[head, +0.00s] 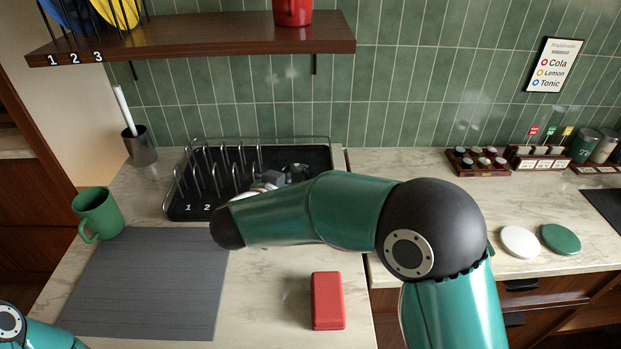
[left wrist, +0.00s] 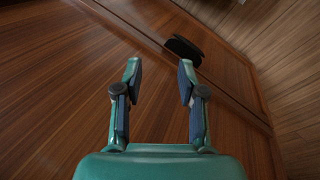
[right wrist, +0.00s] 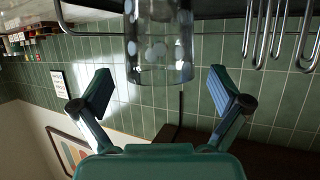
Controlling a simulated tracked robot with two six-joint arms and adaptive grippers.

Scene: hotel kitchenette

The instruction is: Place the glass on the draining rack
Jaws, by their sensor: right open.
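The draining rack (head: 180,208) is a black tray with wire prongs and the numbers 1 and 2, at the back of the counter. The clear glass (right wrist: 160,50) with pale dots is in front of my right gripper (right wrist: 166,92), whose fingers are spread apart with no contact visible. The glass appears to stand upright at the rack's right part; its base is cut off in the right wrist view. In the head view my right gripper (head: 277,178) is at the rack, largely hidden by my arm. My left gripper (left wrist: 158,80) is open and empty, facing brown wood.
A green mug (head: 97,212) and grey mat (head: 150,285) are on the left. A red block (head: 327,300) lies at the front. A grey cup (head: 139,147) stands left of the rack. A wooden shelf (head: 200,38) hangs above. Coasters (head: 520,242) lie right.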

